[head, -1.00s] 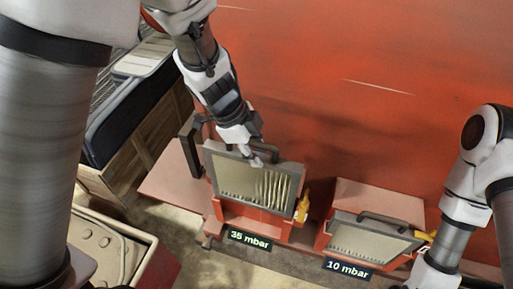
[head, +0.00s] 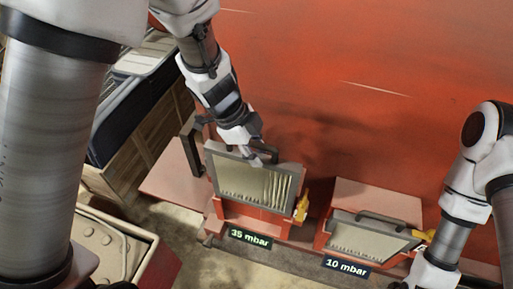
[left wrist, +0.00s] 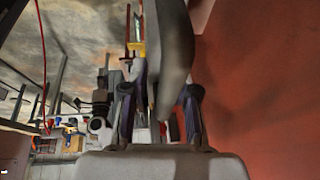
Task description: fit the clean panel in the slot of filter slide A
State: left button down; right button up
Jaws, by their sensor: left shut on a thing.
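A panel with a grey frame and cream pleats (head: 252,184) stands tilted at the front of the left red housing (head: 262,222), above the 35 mbar display. It has a dark handle at its top edge. My left gripper (head: 257,160) is at that top edge, shut on the handle. In the left wrist view its fingers (left wrist: 160,105) stand on either side of a grey curved bar (left wrist: 172,50). I cannot tell whether the panel is inside the slot; its lower edge meets the housing front. No letter A is readable. My right gripper is out of view.
A second red housing (head: 380,200) with a pleated panel (head: 366,239) and a 10 mbar display (head: 346,267) stands to the right. Yellow levers (head: 302,208) sit at the housings' right sides. A pale crate (head: 108,238) is at lower left. A red wall (head: 330,70) rises behind.

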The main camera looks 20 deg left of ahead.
aim_at(242, 170)
pick_arm(q)
jog(key=shift+f+b, duration=5.15)
jog(key=shift+f, duration=2.9)
jog(key=c, duration=0.8)
grip_release()
jog(key=shift+r, duration=0.1)
jog(key=v, duration=1.1)
jog(key=shift+s+a+r, duration=0.1)
jog(key=shift+a+r, duration=0.15)
jog(key=shift+r, duration=0.15)
